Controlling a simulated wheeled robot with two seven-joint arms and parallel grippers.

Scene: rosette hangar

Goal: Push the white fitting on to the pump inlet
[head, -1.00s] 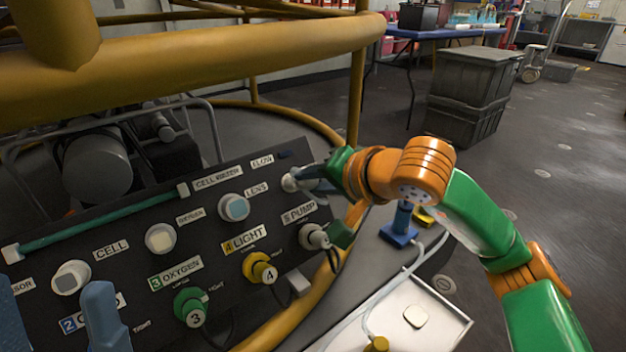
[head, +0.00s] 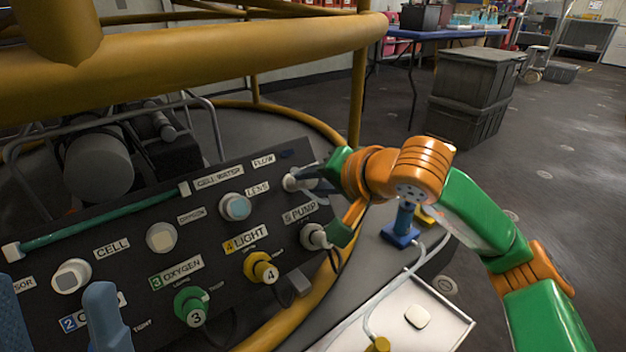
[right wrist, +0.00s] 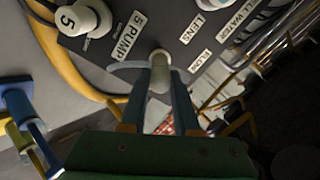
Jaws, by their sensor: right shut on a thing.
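My right gripper (head: 303,181) is at the upper right of the dark panel (head: 140,218), by the FLOW label. Its two blue-grey fingers (right wrist: 162,97) are shut on a white fitting (right wrist: 159,58), whose rounded end shows at the fingertips. The fitting also shows in the head view (head: 290,183), close against the panel. The fingers hide part of it, and I cannot tell whether it touches or is seated. No separate pump inlet can be made out. A white plug marked 5 (right wrist: 84,18) sits by the 5 PUMP label.
A green hose (head: 105,221) with white ends lies across the panel. A green plug (head: 190,307) and a yellow plug (head: 261,268) sit low on it. A thick yellow rail (head: 200,48) runs above. A blue T-handled item (head: 402,226) and a white tray (head: 428,310) are at right.

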